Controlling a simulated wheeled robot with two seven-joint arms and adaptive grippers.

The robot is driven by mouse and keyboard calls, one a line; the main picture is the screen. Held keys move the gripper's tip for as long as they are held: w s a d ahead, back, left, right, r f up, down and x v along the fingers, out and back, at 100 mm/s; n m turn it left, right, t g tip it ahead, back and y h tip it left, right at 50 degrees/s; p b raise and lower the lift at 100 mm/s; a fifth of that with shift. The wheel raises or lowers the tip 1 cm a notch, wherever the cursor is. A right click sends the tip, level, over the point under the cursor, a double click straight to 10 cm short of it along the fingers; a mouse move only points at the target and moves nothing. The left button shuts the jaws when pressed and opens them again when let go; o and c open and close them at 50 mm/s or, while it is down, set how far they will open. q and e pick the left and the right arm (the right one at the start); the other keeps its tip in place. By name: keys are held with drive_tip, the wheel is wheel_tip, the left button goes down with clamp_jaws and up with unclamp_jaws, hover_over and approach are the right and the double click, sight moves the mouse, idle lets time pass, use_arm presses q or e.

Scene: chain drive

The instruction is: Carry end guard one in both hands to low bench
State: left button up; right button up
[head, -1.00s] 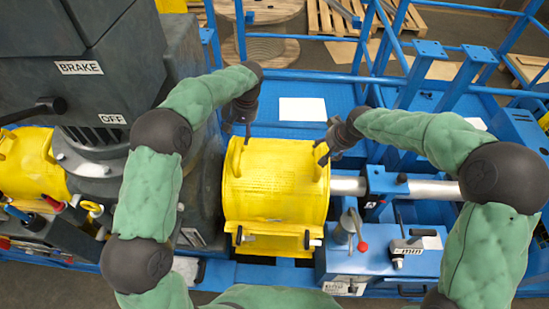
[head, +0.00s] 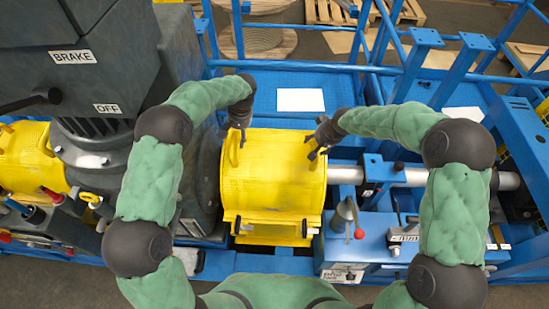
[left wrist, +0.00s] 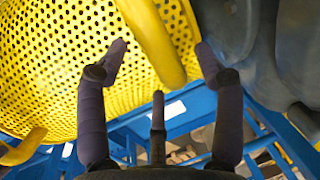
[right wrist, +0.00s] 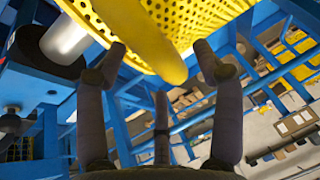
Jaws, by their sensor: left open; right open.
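The yellow end guard (head: 272,190), a curved perforated cover with a handle on each side, sits in the middle of the head view between the dark machine and the blue frame. My left gripper (head: 240,134) is at its left handle. In the left wrist view that handle (left wrist: 155,40) lies between the open fingers (left wrist: 164,52). My right gripper (head: 316,149) is at the right handle. In the right wrist view that handle (right wrist: 145,40) lies between the open fingers (right wrist: 161,50). Neither gripper is closed on a handle. I cannot tell which surface is the low bench.
The dark machine with BRAKE and OFF labels (head: 108,75) stands close at left. A metal shaft (head: 345,174) and a blue unit with a red-knobbed lever (head: 360,234) are at right. A blue deck with a white sheet (head: 300,99) and blue rails lie behind.

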use_arm(q)
drive_tip(key=shift+a+f, duration=0.25)
drive_tip(key=shift+f, duration=1)
use_arm(e)
drive_tip(key=shift+x, duration=1.25)
use_arm(q)
drive_tip(key=shift+s, duration=0.1)
clamp_jaws()
use_arm(e)
clamp_jaws()
use_arm(q)
drive_tip(key=shift+r, duration=0.15)
use_arm(e)
drive_tip(key=shift+w+d+r, duration=0.1)
drive_tip(key=shift+r, duration=0.1)
